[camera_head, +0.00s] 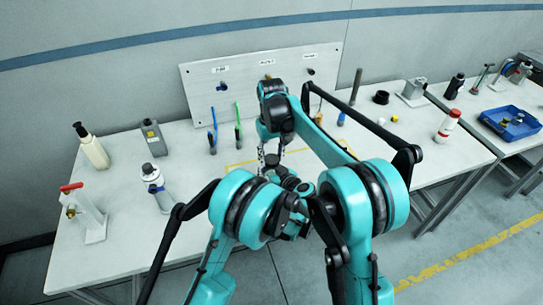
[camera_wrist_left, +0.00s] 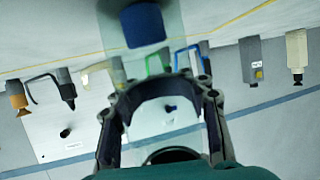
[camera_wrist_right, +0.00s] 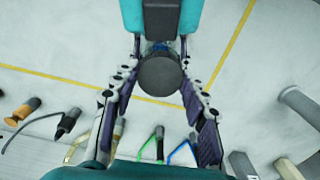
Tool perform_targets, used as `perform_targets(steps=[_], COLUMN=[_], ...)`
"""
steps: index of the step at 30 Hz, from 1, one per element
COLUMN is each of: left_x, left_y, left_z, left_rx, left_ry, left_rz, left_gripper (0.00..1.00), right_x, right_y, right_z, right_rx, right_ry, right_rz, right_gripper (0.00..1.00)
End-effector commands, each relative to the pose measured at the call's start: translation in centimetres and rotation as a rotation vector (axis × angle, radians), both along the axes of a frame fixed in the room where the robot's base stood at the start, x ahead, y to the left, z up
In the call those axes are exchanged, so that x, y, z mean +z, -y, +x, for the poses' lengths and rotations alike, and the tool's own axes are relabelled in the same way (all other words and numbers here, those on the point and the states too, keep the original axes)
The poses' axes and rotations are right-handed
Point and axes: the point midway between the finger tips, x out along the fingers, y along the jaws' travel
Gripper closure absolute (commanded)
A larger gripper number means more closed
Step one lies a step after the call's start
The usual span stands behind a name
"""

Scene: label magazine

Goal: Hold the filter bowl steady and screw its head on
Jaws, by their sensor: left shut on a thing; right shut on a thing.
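The filter bowl shows in the left wrist view as a clear, see-through body (camera_wrist_left: 173,27) with a blue cylinder (camera_wrist_left: 143,25) inside. My left gripper (camera_wrist_left: 160,72) is shut on the bowl, its fingers on either side. The filter head shows in the right wrist view as a dark round disc (camera_wrist_right: 160,75) between the fingers of my right gripper (camera_wrist_right: 158,88), which is shut on it. A bit of blue shows just beyond the disc. In the head view my right gripper (camera_head: 268,158) points down over the table; my arms hide most of the bowl, head and left gripper.
A white panel (camera_head: 310,62) with hooks and labels stands at the table's back. Hand tools stand before it. Bottles (camera_head: 92,150) and a red-handled valve stand (camera_head: 95,226) are on the left. A red-and-white bottle (camera_head: 447,127) is on the right; a blue tray (camera_head: 528,128) is beyond.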

Motion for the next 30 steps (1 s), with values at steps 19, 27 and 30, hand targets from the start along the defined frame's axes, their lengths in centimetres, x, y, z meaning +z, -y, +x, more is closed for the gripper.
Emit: perform_targets(steps=[19, 27, 30], left_x=[0.0, 0.0, 0.0], left_y=[0.0, 0.0, 0.0], left_z=[0.0, 0.0, 0.0], left_rx=[0.000, 0.000, 0.000], left_ry=[0.000, 0.000, 0.000], left_rz=[0.000, 0.000, 0.000], left_gripper=[1.00, 1.00, 1.00], right_x=[1.1, 6.4, 8.5], right_y=[0.0, 0.0, 0.0], right_z=[0.0, 0.0, 0.1], right_rx=[0.006, 0.006, 0.006], right_ry=[0.000, 0.000, 0.000], right_rz=[0.000, 0.000, 0.000], right_gripper=[0.32, 0.32, 0.32])
